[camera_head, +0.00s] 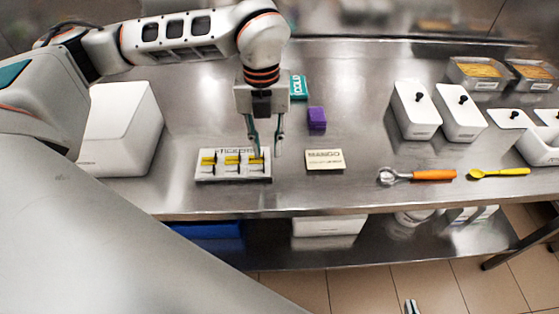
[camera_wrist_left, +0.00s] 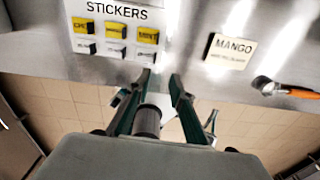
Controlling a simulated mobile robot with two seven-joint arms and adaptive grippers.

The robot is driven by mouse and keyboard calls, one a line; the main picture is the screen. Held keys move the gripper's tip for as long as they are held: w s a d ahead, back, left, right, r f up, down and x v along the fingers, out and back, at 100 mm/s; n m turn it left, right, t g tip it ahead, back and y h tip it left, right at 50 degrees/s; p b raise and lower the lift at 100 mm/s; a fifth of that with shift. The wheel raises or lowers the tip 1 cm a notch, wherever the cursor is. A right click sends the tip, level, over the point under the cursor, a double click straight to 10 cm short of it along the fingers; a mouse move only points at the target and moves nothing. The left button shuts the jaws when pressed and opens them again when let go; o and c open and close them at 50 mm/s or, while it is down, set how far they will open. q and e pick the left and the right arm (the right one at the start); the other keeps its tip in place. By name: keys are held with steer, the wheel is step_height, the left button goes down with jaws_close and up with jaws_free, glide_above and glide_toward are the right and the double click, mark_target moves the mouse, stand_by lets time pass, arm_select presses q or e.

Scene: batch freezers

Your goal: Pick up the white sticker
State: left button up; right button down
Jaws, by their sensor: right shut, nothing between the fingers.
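The sticker holder (camera_head: 205,178) is a white tray marked STICKERS on the steel table. It also shows in the left wrist view (camera_wrist_left: 78,10), with a row of yellow stickers (camera_wrist_left: 115,31) and a row of whitish stickers (camera_wrist_left: 116,51) nearer my gripper. In the head view the small pieces are hard to tell apart. My left gripper (camera_head: 265,150) points down over the holder's right end. Its fingers (camera_wrist_left: 166,82) are apart with nothing visible between them. My right gripper (camera_head: 411,306) shows only as a small tip at the bottom edge, away from the table, and is shut.
A cream MANGO card (camera_head: 324,160) lies right of the holder. Behind are a purple block (camera_head: 317,119) and a teal COLD box (camera_head: 299,87). A white box (camera_head: 120,130) stands left. An orange-handled scoop (camera_head: 420,176), yellow spoon (camera_head: 498,172) and lidded white tubs (camera_head: 416,110) are right.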

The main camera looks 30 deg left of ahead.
mark_target(263, 161)
arm_select(q)
steer(key=shift+w+a+f+n+y, duration=0.15)
steer(key=shift+a+f, duration=0.2)
steer(key=shift+f, duration=0.25)
steer(key=shift+w+a+f+n+y, duration=0.15)
steer(key=shift+a+f, duration=0.2)
steer(key=shift+f, duration=0.2)
step_height(263, 161, down, 5)
steer(key=shift+a+r+p, duration=0.1)
steer(key=shift+p, duration=0.4)
jaws_close()
